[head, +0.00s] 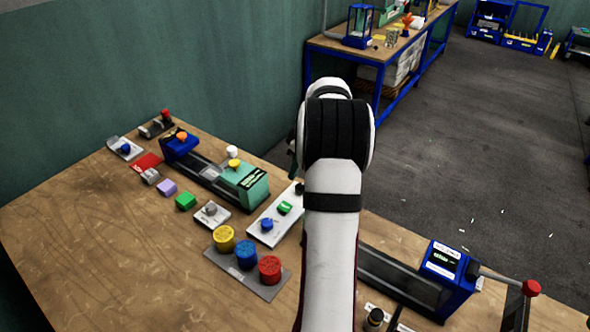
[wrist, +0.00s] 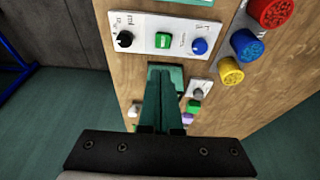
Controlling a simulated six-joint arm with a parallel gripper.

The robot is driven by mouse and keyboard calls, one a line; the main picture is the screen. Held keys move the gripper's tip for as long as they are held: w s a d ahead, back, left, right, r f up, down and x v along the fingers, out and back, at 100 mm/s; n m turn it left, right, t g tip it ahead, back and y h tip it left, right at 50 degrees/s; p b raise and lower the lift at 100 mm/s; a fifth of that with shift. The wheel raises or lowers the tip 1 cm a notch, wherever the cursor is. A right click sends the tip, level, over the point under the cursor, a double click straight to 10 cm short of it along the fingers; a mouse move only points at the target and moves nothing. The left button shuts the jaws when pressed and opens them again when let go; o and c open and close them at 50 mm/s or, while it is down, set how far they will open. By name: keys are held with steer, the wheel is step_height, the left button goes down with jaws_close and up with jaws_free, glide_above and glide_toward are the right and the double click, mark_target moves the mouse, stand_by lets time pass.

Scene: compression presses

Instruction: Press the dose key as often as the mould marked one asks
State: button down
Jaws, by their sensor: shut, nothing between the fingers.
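A white panel (head: 275,214) carries a blue knob (head: 267,224), a green key (head: 284,208) and a black knob (head: 300,188). The panel also shows in the wrist view (wrist: 184,31), with the green key (wrist: 163,40) upright between the knobs; its lettering is too small to read. Yellow (head: 223,239), blue (head: 246,254) and red (head: 269,269) round moulds stand on a grey tray; I cannot read which is marked one. My gripper (wrist: 165,78) is shut and empty, beside the panel, above the teal press housing (head: 245,184). My arm hides it in the head view.
A small plate with a grey knob (head: 211,211), a green block (head: 186,201) and a purple block (head: 167,187) lie left of the panel. A blue press (head: 446,265) with a red-tipped lever stands at right. The front left table is clear.

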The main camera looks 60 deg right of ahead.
mark_target(286, 209)
stand_by(0.6)
steer(key=t+h, duration=0.1)
steer(key=h, duration=0.1)
steer(key=w+f+t+h, duration=0.1)
steer(key=h, duration=0.1)
steer(key=w+a+f+h, duration=0.1)
steer(key=h, duration=0.1)
steer(key=shift+w+f+m+t+h, duration=0.2)
steer(key=shift+m+t+h, duration=0.1)
steer(key=shift+t, duration=0.1)
steer(key=shift+f, duration=4.45)
steer(key=shift+f, duration=0.15)
steer(key=shift+f, duration=0.25)
